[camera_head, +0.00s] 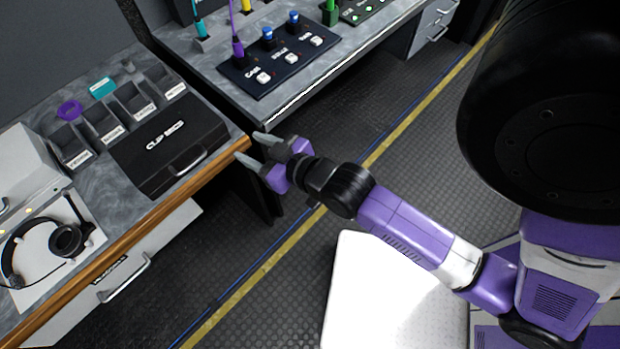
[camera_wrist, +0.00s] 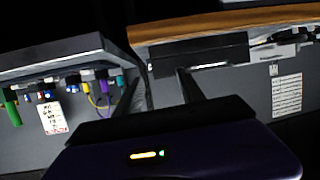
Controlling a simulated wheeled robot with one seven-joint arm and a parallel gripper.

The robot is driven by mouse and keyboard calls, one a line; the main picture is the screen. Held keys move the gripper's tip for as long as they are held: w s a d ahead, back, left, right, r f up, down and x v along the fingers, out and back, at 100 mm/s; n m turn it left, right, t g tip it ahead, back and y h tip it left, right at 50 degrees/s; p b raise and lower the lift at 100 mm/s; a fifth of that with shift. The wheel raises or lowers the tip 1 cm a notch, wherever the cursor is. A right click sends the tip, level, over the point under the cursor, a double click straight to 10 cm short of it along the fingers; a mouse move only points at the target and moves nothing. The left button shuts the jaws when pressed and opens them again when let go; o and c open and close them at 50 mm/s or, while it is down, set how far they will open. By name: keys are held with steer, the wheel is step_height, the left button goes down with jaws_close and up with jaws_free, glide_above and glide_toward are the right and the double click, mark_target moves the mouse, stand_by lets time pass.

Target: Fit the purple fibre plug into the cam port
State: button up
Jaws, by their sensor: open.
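The purple fibre plug (camera_head: 238,50) stands upright at the left end of the dark port panel (camera_head: 250,88), over the port by the cam label, with its purple cable rising from it. I cannot tell whether it is seated in the port, and the cam port itself is hidden beneath it. A purple plug and cable also show in the wrist view (camera_wrist: 103,88). My gripper (camera_head: 252,148) is open and empty, past the front edge of the clip case counter, apart from the plug and nearer than the panel.
Blue plugs (camera_head: 268,36) stand beside the purple one, with white buttons in front. Teal (camera_head: 202,42) and green (camera_head: 329,14) plugs stand nearby. A black clip case (camera_head: 168,145), small bins and a headset (camera_head: 66,240) occupy the left counter. Open floor lies between the arm and the panel desk.

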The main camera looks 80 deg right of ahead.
steer(key=s+a+r+n+t+y, duration=0.1)
steer(key=s+a+r+n+y, duration=0.3)
steer(key=s+a, duration=1.1)
step_height(320, 180, up, 4)
steer(key=shift+s+a+f+t+y, duration=0.1)
steer(key=shift+s+a+t+y, duration=0.35)
steer(key=shift+y, duration=0.45)
